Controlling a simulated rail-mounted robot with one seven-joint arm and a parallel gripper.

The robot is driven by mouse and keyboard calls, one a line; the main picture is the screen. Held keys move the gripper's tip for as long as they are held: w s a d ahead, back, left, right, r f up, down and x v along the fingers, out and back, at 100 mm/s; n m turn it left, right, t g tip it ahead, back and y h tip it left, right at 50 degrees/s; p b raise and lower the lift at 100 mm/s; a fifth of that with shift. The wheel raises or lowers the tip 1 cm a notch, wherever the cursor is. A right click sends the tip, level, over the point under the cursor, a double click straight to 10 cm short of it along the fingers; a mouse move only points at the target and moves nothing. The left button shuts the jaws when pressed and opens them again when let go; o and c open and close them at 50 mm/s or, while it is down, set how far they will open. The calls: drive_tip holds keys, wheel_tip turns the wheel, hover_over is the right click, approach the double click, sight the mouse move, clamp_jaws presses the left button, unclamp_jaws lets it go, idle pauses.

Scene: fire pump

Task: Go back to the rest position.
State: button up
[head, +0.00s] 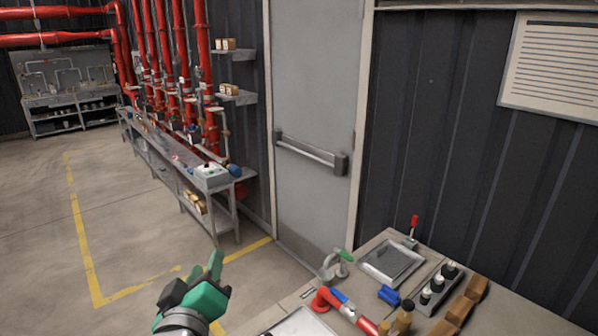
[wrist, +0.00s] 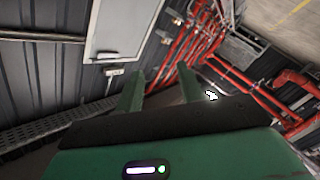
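My green gripper (head: 213,270) is at the lower middle of the head view, raised over the floor to the left of the workbench (head: 378,240). In the wrist view its two green fingers (wrist: 160,86) stand apart with only background between them. It is open and holds nothing. It appears clear of the bench and its tools.
A grey door (head: 313,120) stands behind. Red pipes (head: 200,60) and a long bench (head: 165,150) are at left. Open floor (head: 140,235) lies left.

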drive_tip(key=s+d+r+m+t+h, duration=0.1)
drive_tip(key=s+d+r+m+t, duration=0.35)
drive_tip(key=s+d+r, duration=0.55)
drive_tip(key=s+d+r+m+t+h, duration=0.1)
drive_tip(key=s+d+r+m+t, duration=0.3)
drive_tip(key=s+d+r, duration=0.6)
wheel_tip(320, 180, up, 19)
drive_tip(key=a+p, duration=0.3)
drive_tip(key=p, duration=1.4)
drive_tip(key=shift+w+r+g+y, duration=0.15)
drive_tip(key=shift+g+y, duration=0.25)
drive_tip(key=shift+g, duration=0.05)
drive_tip(key=shift+m, duration=0.25)
